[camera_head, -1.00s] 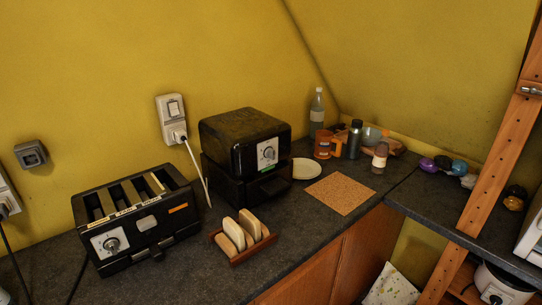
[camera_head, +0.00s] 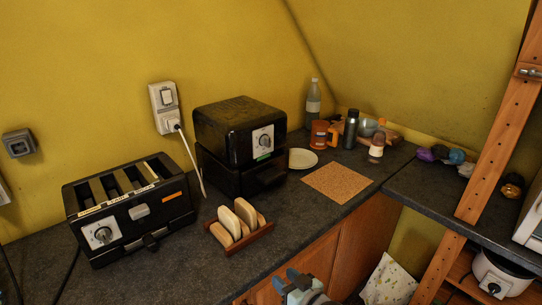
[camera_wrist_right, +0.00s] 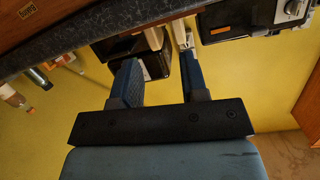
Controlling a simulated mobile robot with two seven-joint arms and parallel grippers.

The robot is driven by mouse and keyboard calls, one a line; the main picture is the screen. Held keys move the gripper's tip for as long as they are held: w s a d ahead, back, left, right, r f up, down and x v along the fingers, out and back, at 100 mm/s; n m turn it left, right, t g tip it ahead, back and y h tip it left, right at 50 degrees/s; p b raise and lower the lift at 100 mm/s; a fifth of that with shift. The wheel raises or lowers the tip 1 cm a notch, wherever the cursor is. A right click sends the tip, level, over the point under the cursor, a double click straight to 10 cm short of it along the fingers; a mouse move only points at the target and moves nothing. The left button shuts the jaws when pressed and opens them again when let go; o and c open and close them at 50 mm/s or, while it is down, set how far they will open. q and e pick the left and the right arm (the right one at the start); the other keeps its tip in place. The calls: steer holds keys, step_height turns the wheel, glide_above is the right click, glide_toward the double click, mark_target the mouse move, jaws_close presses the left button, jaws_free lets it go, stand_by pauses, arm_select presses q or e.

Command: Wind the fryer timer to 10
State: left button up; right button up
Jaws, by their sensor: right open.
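The black fryer (camera_head: 238,140) stands on the dark counter against the yellow wall. Its front carries a silver panel with the timer dial (camera_head: 263,141); the dial's setting is too small to read. My right gripper (camera_head: 298,281) is at the bottom of the head view, in front of the counter edge, well short of the fryer. Its blue fingers are apart and empty in the right wrist view (camera_wrist_right: 160,78). Black parts that look like the fryer (camera_wrist_right: 120,46) show behind them there, partly hidden; the dial cannot be made out. My left gripper is not in view.
A toaster (camera_head: 135,205) with its own dial stands left of the fryer. A wooden rack of bread slices (camera_head: 240,237) sits in front. Right are a plate (camera_head: 302,158), a cork mat (camera_head: 337,182) and several bottles. A wooden ladder (camera_head: 495,150) stands at far right.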

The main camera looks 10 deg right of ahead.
steer(key=w+d+r+n+y+b, duration=0.1)
steer(key=w+r, duration=0.3)
steer(key=w, duration=0.4)
steer(key=w+r+n+y+b, duration=0.1)
steer(key=w+r, duration=0.4)
steer(key=w, duration=0.2)
steer(key=t+b, duration=0.2)
glide_toward(270, 142)
steer(key=x, duration=0.7)
steer(key=shift+a+r, duration=0.1)
steer(key=shift+b+x, duration=0.4)
steer(key=shift+x, duration=0.65)
steer(key=shift+c, duration=0.2)
jaws_close()
